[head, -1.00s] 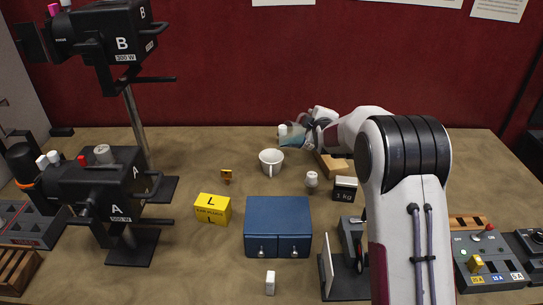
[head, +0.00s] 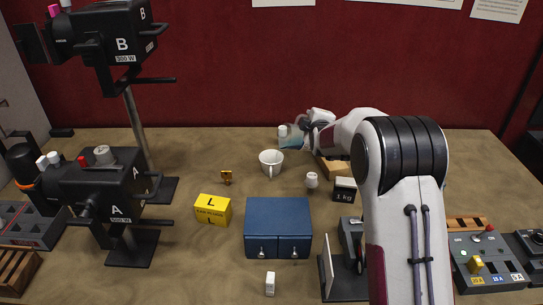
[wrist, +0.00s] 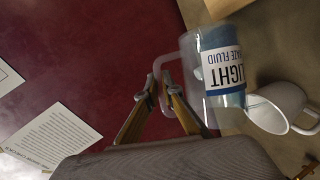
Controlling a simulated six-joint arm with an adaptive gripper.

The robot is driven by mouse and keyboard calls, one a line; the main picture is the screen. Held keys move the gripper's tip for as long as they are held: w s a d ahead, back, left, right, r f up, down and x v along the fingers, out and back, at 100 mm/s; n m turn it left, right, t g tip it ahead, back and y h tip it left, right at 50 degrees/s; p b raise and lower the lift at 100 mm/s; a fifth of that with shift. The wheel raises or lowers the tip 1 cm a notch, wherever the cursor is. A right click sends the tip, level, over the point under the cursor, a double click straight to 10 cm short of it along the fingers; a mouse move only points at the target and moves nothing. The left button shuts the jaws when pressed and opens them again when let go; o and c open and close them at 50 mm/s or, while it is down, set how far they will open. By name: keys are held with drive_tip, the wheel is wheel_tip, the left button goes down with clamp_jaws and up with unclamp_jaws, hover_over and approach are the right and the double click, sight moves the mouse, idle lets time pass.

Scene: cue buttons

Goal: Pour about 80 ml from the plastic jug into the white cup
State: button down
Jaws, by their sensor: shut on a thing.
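The clear plastic jug (wrist: 207,50) has a white label and bluish fluid inside. My gripper (wrist: 160,92) is shut on its handle in the wrist view. In the head view the jug (head: 291,142) is held tilted above the table, behind and slightly right of the white cup, with my gripper (head: 311,127) at its right. The white cup (head: 271,160) stands upright on the table, its handle toward the front. The cup (wrist: 283,103) also shows beside the jug in the wrist view. I cannot tell whether fluid is running or how much is in the cup.
A small white jar (head: 312,180), a 1 kg weight (head: 345,190) and a wooden block (head: 333,167) stand right of the cup. A blue drawer box (head: 278,225) and yellow box (head: 213,209) stand in front. Black lamps (head: 110,195) fill the left side.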

drive_tip(key=shift+s+a, duration=0.1)
drive_tip(key=shift+a, duration=0.15)
drive_tip(key=shift+s+a+r+n, duration=0.15)
drive_tip(key=shift+a+r+n, duration=0.15)
drive_tip(key=shift+a, duration=0.1)
drive_tip(key=shift+a, duration=0.1)
idle(0.4)
drive_tip(key=shift+s+a+r+h, duration=0.1)
drive_tip(key=shift+s+a+h, duration=0.05)
drive_tip(key=shift+a+h, duration=0.15)
drive_tip(key=shift+s+a+r+n+t+b, duration=0.15)
drive_tip(key=shift+a+n+t+b, duration=0.15)
drive_tip(key=shift+b, duration=0.1)
drive_tip(key=shift+w+d+f+m, duration=0.2)
drive_tip(key=shift+w+d+f, duration=0.05)
drive_tip(key=shift+d, duration=0.35)
drive_tip(key=shift+w+d+f+m, duration=0.2)
drive_tip(key=shift+d+f, duration=0.05)
drive_tip(key=shift+d, duration=0.35)
drive_tip(key=shift+w+d+m+g+y, duration=0.25)
drive_tip(key=shift+d+m+g+y, duration=0.25)
drive_tip(key=shift+d+m, duration=0.1)
